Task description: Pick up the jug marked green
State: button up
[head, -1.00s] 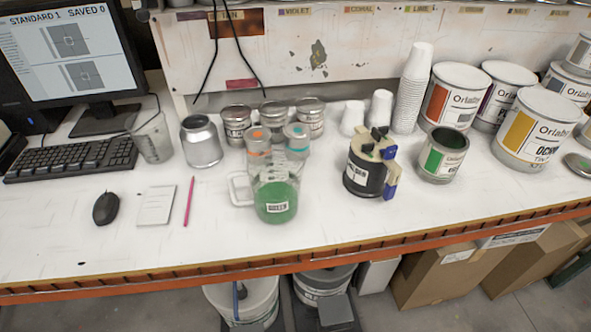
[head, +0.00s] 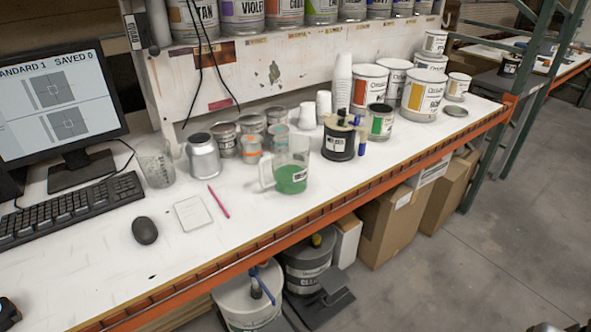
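The jug marked green (head: 291,178) stands upright on the white workbench (head: 262,215). It is clear, with green liquid in its lower part, a label on its front and its handle (head: 266,176) towards the left. Nothing is holding it. My gripper is not in view.
Small cans and an orange-banded container (head: 252,150) stand just behind the jug. A black labelled pot (head: 338,140) and a green-marked can (head: 380,122) are to its right. A mouse (head: 145,231), notepad (head: 194,213) and pink pencil (head: 218,202) lie to the left. The bench front edge is clear.

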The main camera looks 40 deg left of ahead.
aim_at(284, 168)
jog(key=u, duration=2.15)
jog(key=i, duration=0.25)
jog(key=z, duration=0.3)
